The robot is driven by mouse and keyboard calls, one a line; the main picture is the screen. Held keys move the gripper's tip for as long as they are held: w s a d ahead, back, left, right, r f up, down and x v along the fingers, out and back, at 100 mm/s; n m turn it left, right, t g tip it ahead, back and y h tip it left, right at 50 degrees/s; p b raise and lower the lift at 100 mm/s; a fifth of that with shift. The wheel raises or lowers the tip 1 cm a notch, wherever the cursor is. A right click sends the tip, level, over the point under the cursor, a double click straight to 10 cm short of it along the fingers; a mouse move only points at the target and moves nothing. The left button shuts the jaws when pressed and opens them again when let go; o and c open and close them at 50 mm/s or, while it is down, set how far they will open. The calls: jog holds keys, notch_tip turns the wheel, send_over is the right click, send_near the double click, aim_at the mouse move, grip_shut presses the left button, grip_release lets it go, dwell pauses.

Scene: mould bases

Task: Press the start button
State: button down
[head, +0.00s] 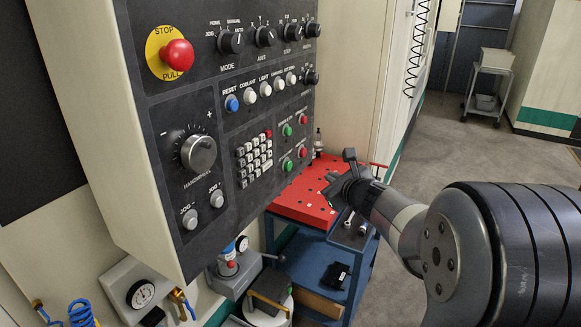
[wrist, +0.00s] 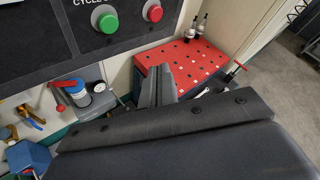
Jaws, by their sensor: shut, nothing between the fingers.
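The control panel (head: 222,112) carries two pairs of green and red buttons at its lower right. The lower green button (head: 287,165) has a red button (head: 302,152) at its right. In the wrist view, a green button (wrist: 104,18) shows under a partly cut-off label beginning "CYCLE", with a red button (wrist: 152,12) to its right. My gripper (head: 331,187) is to the right of the panel, apart from the buttons. Its fingers show in the wrist view (wrist: 157,72), shut and empty, below and right of the green button.
A red perforated plate (head: 300,197) lies on a blue cart (head: 318,258) behind my gripper. A red emergency stop (head: 178,54), knobs and a keypad (head: 254,159) share the panel. A gauge and a lever device (head: 234,268) sit below it.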

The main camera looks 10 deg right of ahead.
aim_at(288, 166)
jog(key=w+a+b, duration=0.1)
jog(key=w+a, duration=0.4)
jog(key=a, duration=0.1)
jog(key=shift+a, duration=0.4)
dwell(1.8)
jog(key=shift+w+a+b, duration=0.2)
jog(key=shift+a+b, duration=0.1)
jog(key=shift+a, duration=0.05)
